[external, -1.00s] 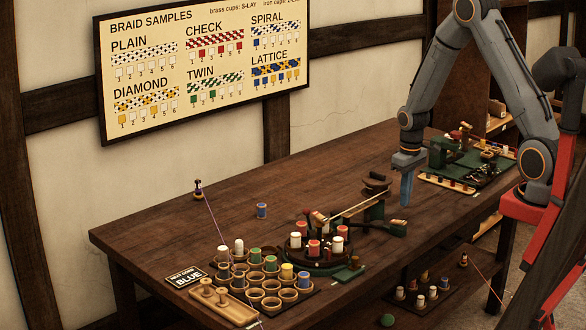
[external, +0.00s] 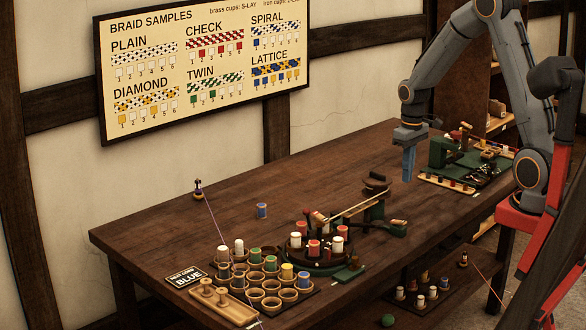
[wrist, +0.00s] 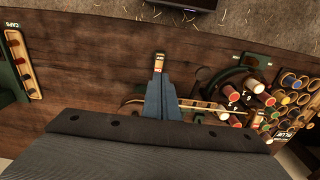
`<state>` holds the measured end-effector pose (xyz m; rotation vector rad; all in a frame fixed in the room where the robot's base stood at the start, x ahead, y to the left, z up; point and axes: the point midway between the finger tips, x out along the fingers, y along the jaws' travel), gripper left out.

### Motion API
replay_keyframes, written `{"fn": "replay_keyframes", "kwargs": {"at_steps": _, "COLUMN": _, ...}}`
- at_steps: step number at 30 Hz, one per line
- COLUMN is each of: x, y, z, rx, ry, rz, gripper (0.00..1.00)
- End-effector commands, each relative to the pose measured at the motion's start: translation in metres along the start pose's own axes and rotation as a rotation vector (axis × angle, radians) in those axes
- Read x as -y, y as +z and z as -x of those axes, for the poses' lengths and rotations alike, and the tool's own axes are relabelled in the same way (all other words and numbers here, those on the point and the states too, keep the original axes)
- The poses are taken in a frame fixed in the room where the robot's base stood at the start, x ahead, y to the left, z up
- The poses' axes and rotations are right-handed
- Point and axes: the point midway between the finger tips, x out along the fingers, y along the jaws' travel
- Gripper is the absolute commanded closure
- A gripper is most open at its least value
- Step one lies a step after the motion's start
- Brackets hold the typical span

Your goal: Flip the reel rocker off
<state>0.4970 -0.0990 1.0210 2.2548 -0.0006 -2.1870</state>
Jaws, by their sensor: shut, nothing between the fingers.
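A small switch block (external: 397,228), which looks like the reel rocker, sits near the table's front edge, right of the brown reel stand (external: 374,205). In the wrist view its pale and red top (wrist: 158,60) shows just beyond my fingertips; I cannot tell which way it is tipped. My gripper (external: 408,179) is shut and empty, pointing down. It hangs above the table near the switch block, apart from it in the external view. In the wrist view the blue fingers (wrist: 160,78) cover part of the block and of the reel area.
A braiding carousel with bobbins (external: 318,262) stands left of the reel, joined to it by a braid (external: 348,207). A bobbin rack (external: 265,285) lies further left. A green machine (external: 450,155) stands at the right end.

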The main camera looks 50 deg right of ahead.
Motion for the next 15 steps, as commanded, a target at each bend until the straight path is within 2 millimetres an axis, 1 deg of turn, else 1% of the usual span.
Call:
{"fn": "replay_keyframes", "kwargs": {"at_steps": 4, "x": 0.0, "y": -0.007, "z": -0.004, "rx": 0.022, "ry": -0.002, "rz": 0.002, "gripper": 1.0}}
{"fn": "replay_keyframes", "kwargs": {"at_steps": 10, "x": 0.001, "y": -0.03, "z": -0.011, "rx": 0.125, "ry": -0.006, "rz": 0.004, "gripper": 1.0}}
{"fn": "replay_keyframes", "kwargs": {"at_steps": 15, "x": 0.001, "y": -0.045, "z": -0.008, "rx": 0.21, "ry": -0.003, "rz": 0.004, "gripper": 1.0}}
